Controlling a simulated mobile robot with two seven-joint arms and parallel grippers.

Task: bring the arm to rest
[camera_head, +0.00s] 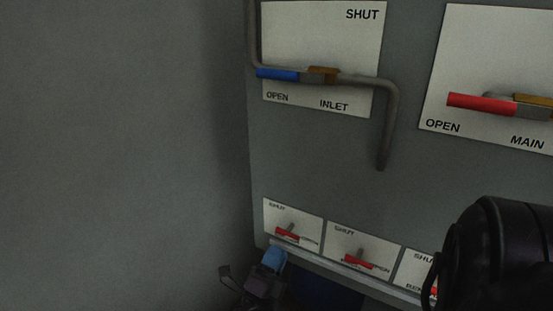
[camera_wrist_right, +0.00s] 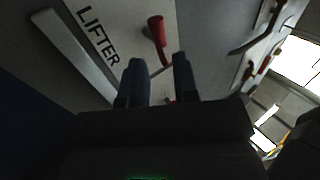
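My right gripper (camera_head: 250,272) is at the bottom of the head view, beside the lower left corner of the grey panel (camera_head: 420,180). In the right wrist view the same gripper (camera_wrist_right: 160,68) has its two dark fingers apart. I see nothing held between them. Past the fingertips a red handle (camera_wrist_right: 157,32) stands on a white plate marked LIFTER (camera_wrist_right: 100,35); the handle looks apart from the fingers. My left gripper is not in either view.
An INLET plate (camera_head: 360,40) with a blue handle (camera_head: 278,74) and bent pipe (camera_head: 384,130), and a MAIN plate (camera_head: 480,50) with a red handle (camera_head: 480,104), are above. Small red-handled plates (camera_head: 312,222) line the lower edge. My black arm link covers the lower right. Grey wall fills the left.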

